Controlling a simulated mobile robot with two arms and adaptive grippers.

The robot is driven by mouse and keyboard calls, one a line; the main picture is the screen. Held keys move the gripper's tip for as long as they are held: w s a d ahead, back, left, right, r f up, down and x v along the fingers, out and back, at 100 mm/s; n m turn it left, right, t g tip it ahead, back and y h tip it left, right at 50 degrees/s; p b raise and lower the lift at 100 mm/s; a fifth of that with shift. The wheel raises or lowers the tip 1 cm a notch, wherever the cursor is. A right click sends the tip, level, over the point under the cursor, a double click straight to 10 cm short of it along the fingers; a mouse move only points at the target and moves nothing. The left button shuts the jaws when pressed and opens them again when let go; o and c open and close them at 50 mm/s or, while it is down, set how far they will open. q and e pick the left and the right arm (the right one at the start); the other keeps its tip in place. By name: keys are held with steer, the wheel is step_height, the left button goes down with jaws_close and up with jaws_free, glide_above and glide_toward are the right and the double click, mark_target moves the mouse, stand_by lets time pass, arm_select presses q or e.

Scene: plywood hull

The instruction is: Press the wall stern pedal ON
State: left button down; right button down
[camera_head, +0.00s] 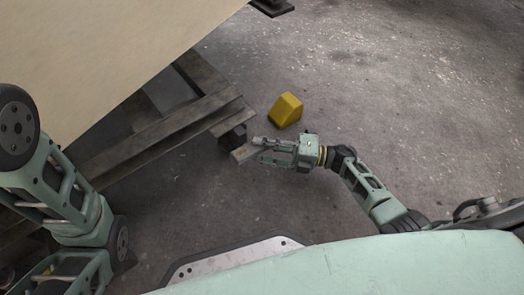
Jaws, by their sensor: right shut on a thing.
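My right gripper (265,150) reaches in from the right, low over the floor by the end of a wooden beam. It is shut on a small grey-brown piece (242,154) with a faint yellowish mark, which sticks out left of the fingertips. I cannot tell whether this piece is loose or fixed to something. No wall pedal can be made out with certainty. My left arm shows at the left edge, but its gripper is out of view.
A yellow block (286,110) with a slanted face lies on the concrete floor just beyond my right gripper. A dark block (232,137) sits at the end of the wooden beam (165,134). A large plywood panel (95,50) fills the upper left.

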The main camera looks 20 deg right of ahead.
steer(key=shift+w+m+t+y+b, duration=0.1)
steer(key=shift+m+t+y+b, duration=0.4)
steer(key=shift+m+y+b, duration=0.45)
steer(key=shift+d, duration=0.1)
steer(key=c, duration=1.6)
jaws_free()
steer(key=shift+r, duration=0.1)
steer(key=shift+f+h, duration=0.25)
steer(key=shift+d, duration=0.1)
